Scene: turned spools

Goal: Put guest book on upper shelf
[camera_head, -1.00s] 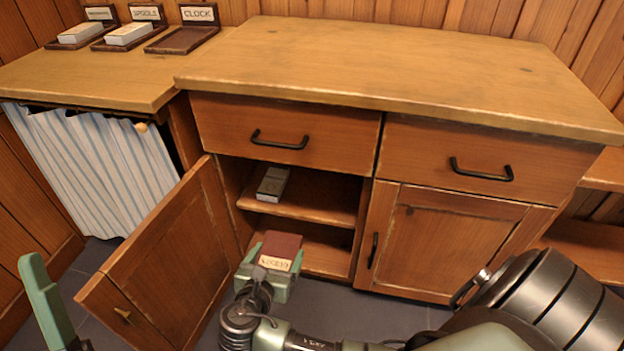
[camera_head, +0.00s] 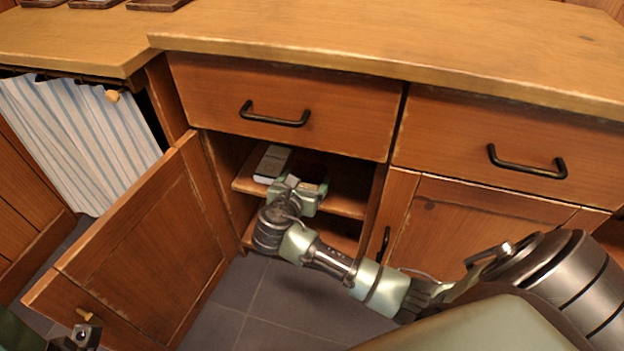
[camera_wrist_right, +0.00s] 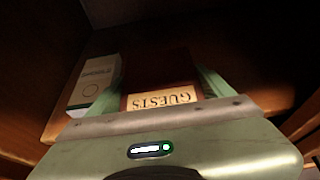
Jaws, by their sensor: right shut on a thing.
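The guest book (camera_wrist_right: 158,72) has a dark red-brown cover and a cream label reading GUESTS, seen in the right wrist view. My right gripper (camera_wrist_right: 160,82) is shut on it, with a green finger on each side. In the head view my right gripper (camera_head: 303,188) is inside the open left cabinet bay, at the height of the upper shelf (camera_head: 344,203), and mostly hides the book. Whether the book touches the shelf I cannot tell. My left gripper (camera_head: 78,338) shows only partly at the bottom left corner; its fingers cannot be made out.
A grey-and-white boxed item (camera_head: 273,163) lies on the upper shelf, left of my right gripper; it also shows in the wrist view (camera_wrist_right: 95,84). The cabinet door (camera_head: 140,245) stands open on the left. A closed drawer (camera_head: 285,95) is above the bay.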

